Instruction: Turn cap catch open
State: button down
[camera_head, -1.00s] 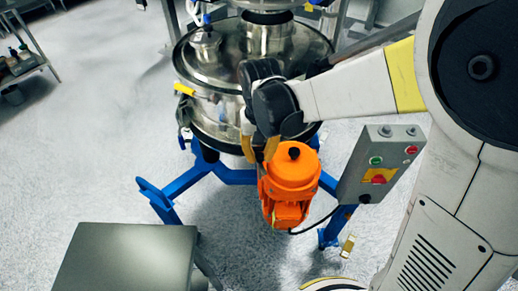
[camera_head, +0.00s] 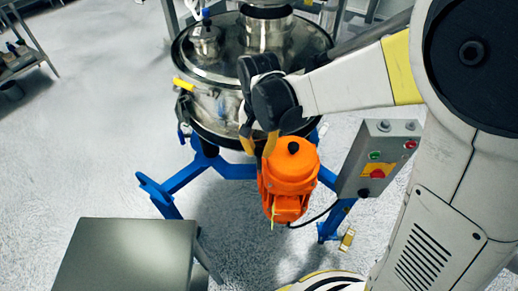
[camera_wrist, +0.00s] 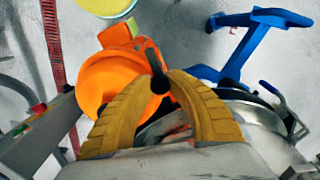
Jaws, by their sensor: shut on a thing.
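My gripper (camera_wrist: 163,80) has its two yellow fingers closed together around a small dark lever (camera_wrist: 155,62), which I take to be the cap catch. In the head view my gripper (camera_head: 258,145) points down at the front rim of the steel sifter (camera_head: 215,108), just left of the orange motor (camera_head: 290,170). The fingers and black gripper body hide the catch there. In the wrist view the orange motor (camera_wrist: 110,82) lies behind and left of the fingertips. How far the catch is turned cannot be told.
A grey control box (camera_head: 378,158) stands right of the motor. Blue stand legs (camera_head: 178,185) spread under the sifter. A grey table top (camera_head: 125,262) is at the lower left. A yellow handle (camera_head: 183,84) sits on the lid's left edge. Open floor lies left.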

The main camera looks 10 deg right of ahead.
aim_at(259, 150)
jog(key=c, duration=1.2)
grip_release()
notch_tip(259, 150, up, 12)
jog(key=s+d+n+t, duration=0.1)
jog(key=s+d+t, duration=0.1)
jog(key=s+d, duration=0.1)
jog(key=s+d+n+t, duration=0.1)
jog(key=s+d+t, duration=0.1)
jog(key=s+d, duration=0.2)
jog(key=s+d+n+t, duration=0.1)
jog(key=s+d+t, duration=0.2)
jog(key=d, duration=0.3)
jog(key=shift+s+d, duration=0.25)
jog(key=shift+s, duration=0.15)
